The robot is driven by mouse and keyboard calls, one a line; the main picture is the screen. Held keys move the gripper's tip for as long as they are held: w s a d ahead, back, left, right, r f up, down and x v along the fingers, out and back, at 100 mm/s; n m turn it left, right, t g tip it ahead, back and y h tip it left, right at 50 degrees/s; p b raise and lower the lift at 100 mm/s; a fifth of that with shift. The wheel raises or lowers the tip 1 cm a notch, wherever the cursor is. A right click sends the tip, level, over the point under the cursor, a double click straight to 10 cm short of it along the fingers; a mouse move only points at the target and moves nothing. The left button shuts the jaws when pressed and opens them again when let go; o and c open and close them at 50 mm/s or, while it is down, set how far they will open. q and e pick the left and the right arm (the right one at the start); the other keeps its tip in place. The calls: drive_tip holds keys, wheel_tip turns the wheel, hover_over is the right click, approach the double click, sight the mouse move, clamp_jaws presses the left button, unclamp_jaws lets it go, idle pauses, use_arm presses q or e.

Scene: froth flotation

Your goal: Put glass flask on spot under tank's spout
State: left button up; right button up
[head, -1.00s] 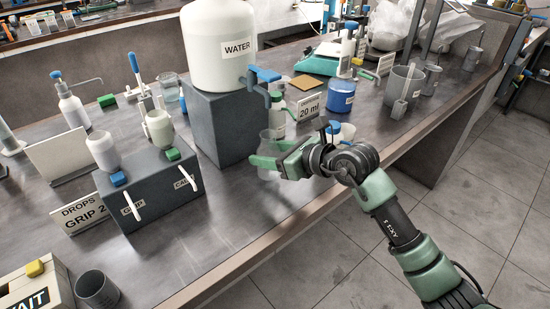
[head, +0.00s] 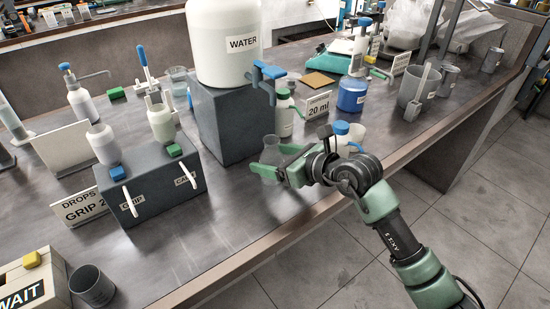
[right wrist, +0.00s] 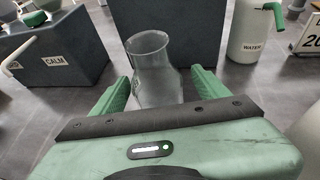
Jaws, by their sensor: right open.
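The clear glass flask (head: 270,150) stands upright on the bench, in front of the dark block and to the right of its front corner. My right gripper (head: 268,163) is open, its green fingers either side of the flask. In the right wrist view the flask (right wrist: 152,65) shows between the fingertips (right wrist: 160,80), with a visible gap at least on the right. The white water tank (head: 222,50) sits on the dark block (head: 222,125). Its blue-handled tap and grey spout (head: 270,90) overhang the bench behind the flask. A marked spot cannot be made out. My left gripper is out of view.
A white WATER bottle with a green top (head: 284,115) and a 20 ml sign (head: 317,109) stand close behind the gripper. A blue bottle (head: 351,95) is farther right. The GRIP/CALM block (head: 150,185) stands left. Bare bench (head: 235,205) lies in front of the flask.

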drive_tip(key=shift+r, duration=0.35)
drive_tip(key=b+v, duration=0.1)
drive_tip(key=v, duration=1.1)
drive_tip(key=shift+f, duration=0.15)
